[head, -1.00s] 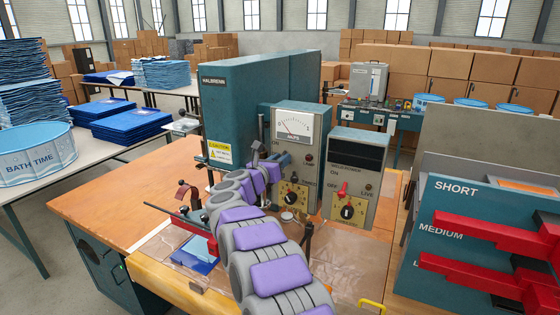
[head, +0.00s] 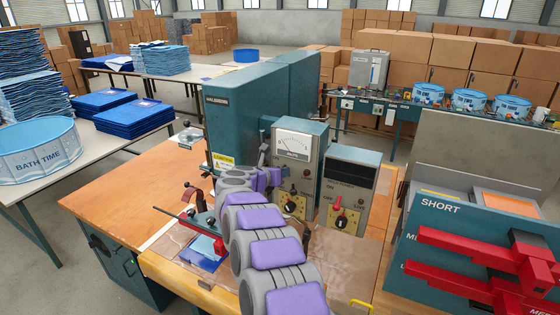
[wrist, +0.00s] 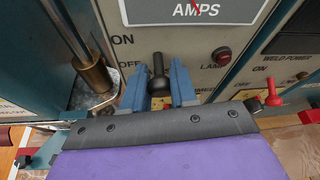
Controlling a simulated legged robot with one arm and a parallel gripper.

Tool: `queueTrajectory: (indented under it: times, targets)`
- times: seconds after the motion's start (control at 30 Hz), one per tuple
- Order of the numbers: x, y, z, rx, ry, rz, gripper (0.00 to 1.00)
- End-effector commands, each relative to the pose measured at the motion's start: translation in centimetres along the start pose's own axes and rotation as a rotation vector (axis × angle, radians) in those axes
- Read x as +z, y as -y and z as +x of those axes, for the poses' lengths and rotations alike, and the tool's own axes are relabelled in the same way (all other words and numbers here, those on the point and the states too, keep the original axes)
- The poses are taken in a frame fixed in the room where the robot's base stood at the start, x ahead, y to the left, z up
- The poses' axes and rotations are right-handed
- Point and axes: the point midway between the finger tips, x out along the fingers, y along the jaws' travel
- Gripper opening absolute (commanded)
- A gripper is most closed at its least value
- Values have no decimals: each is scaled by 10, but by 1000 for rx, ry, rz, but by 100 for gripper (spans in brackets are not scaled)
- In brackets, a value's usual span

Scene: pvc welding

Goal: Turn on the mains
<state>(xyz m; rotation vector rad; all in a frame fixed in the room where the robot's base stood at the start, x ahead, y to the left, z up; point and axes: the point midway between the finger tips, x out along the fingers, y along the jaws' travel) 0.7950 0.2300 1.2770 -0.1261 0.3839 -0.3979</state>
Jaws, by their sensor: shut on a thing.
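The amps control box (head: 300,135) is grey, with a meter on top, and stands on the orange bench. In the wrist view its panel shows a black ball-ended lever (wrist: 157,62) beside the words ON and OFF. My gripper (wrist: 158,84) has its two blue fingers on either side of this lever, shut on it. The lever points out towards the camera; I cannot tell which setting it is in. A red lamp (wrist: 223,56) labelled LAMP sits to its right.
The weld power box (head: 350,175) with a red lever (head: 337,203) stands close on the right. The teal machine housing (head: 235,115) rises behind. A metal rod (wrist: 72,35) runs close to my gripper's left. The SHORT/MEDIUM rack (head: 440,225) with red bars stands at the right.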

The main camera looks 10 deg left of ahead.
Motion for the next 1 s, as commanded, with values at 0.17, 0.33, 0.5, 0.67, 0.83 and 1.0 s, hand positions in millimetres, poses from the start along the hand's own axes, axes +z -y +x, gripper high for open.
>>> queueTrajectory:
  times: [0.17, 0.33, 0.5, 0.67, 0.83, 1.0]
  targets:
    - [13, -2, -6, 19, -59, -9, 0]
    - [16, 0, -6, 30, -122, -14, 0]
    - [19, 0, -6, 40, -185, -20, 0]
    - [22, 1, -6, 50, -242, -23, 0]
    - [25, 2, -5, 62, -304, -27, 0]
    - [25, 1, -4, 74, -366, -34, 0]
